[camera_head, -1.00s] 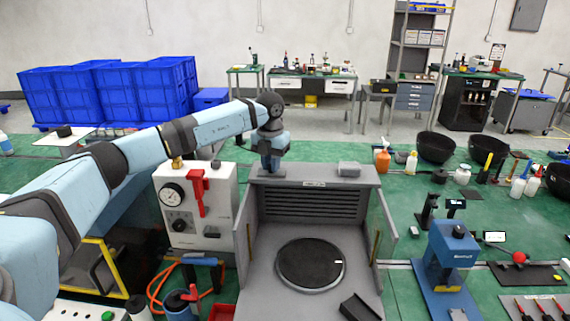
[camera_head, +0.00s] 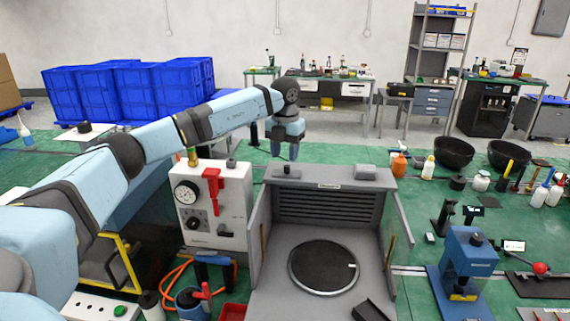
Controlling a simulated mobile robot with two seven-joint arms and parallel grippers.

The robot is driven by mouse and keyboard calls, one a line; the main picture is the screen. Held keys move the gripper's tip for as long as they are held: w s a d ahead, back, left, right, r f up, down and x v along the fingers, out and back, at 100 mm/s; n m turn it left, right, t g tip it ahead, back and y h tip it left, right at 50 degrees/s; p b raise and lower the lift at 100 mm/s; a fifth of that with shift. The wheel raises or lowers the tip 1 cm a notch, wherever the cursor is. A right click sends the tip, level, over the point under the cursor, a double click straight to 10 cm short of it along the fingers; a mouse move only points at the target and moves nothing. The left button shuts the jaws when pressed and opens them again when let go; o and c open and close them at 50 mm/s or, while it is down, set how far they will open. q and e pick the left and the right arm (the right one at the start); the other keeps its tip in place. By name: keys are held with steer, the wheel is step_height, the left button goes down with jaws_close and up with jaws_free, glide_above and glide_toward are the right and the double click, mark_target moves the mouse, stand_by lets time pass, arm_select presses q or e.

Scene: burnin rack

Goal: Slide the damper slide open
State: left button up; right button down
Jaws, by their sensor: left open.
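A grey open-front booth (camera_head: 330,238) with a louvred back panel stands at the centre. On its top ledge, near the left end, is a small dark knob on a flat base (camera_head: 287,170), which looks like the damper slide. A grey block (camera_head: 365,172) sits farther right on the same ledge. My left gripper (camera_head: 291,156) points down just above and behind the knob, apart from it, and is open and empty. Its fingers are small and dark in this view. I cannot tell the slide's exact position. My right gripper is out of view.
A white gauge box (camera_head: 212,222) with a red lever stands left of the booth. A blue press (camera_head: 465,265) stands at right. A round dark plate (camera_head: 323,267) lies inside the booth. Bottles and black bowls (camera_head: 453,152) stand on the green surface at right.

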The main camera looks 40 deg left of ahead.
arm_select(q)
step_height(320, 180, up, 10)
steer(key=shift+b, duration=0.45)
steer(key=shift+s+f, duration=0.1)
steer(key=shift+f, duration=0.05)
